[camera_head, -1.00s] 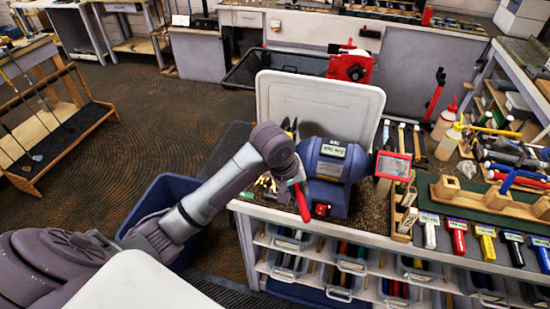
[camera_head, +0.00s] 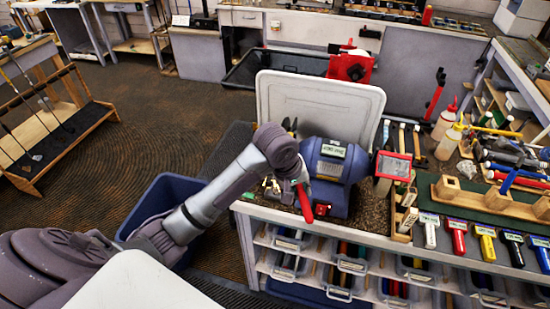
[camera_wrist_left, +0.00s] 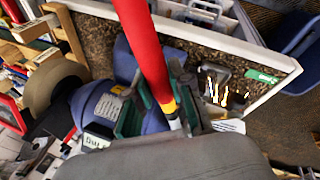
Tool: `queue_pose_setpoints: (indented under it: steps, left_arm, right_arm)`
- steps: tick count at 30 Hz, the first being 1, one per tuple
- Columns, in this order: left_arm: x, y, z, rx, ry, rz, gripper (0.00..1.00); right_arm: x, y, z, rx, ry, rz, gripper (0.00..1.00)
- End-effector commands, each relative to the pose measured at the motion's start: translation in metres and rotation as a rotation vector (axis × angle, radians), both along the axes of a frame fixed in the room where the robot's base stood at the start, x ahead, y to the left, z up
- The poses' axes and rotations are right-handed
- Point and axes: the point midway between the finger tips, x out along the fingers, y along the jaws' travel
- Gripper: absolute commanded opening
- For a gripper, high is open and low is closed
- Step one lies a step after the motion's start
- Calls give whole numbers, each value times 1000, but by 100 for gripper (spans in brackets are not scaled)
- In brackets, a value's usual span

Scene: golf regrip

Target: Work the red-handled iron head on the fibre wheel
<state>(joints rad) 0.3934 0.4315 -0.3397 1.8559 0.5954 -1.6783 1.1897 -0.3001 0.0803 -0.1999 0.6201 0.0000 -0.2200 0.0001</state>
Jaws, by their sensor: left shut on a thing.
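My left gripper (camera_head: 298,178) is shut on a red handle (camera_head: 304,204), just in front of the left end of the blue bench grinder (camera_head: 342,165). In the left wrist view my gripper (camera_wrist_left: 160,112) has its green-padded fingers on either side of the red handle (camera_wrist_left: 145,55), near its yellow-banded end. The iron head itself cannot be made out. A tan-grey wheel (camera_wrist_left: 52,85) shows beside the grinder body (camera_wrist_left: 100,108) in the left wrist view; I cannot tell whether it is the fibre wheel. The grinder's near-left end is hidden behind my gripper. My right gripper is out of view.
A white panel (camera_head: 315,105) stands behind the grinder. A red-framed shield (camera_head: 393,166) is at its right. Hammers, bottles and a wooden rack (camera_head: 490,200) crowd the bench's right side. Drawers with clear bins (camera_head: 352,266) lie below. A blue bin (camera_head: 160,205) stands on the floor left.

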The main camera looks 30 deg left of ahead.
Motion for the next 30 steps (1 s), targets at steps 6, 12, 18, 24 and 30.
queue_pose_setpoints:
  steps: [6,12,18,24,30]
  left_arm:
    - [0,3,1,1,-4,0,0]
    - [0,5,1,1,-4,0,0]
    - [-12,2,0,0,-2,-1,0]
    - [-25,-2,0,0,-2,-1,0]
    - [-34,-4,0,0,-2,1,0]
  right_arm:
    - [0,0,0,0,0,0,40]
    - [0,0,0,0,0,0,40]
    - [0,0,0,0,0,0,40]
    - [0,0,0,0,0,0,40]
    - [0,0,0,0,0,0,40]
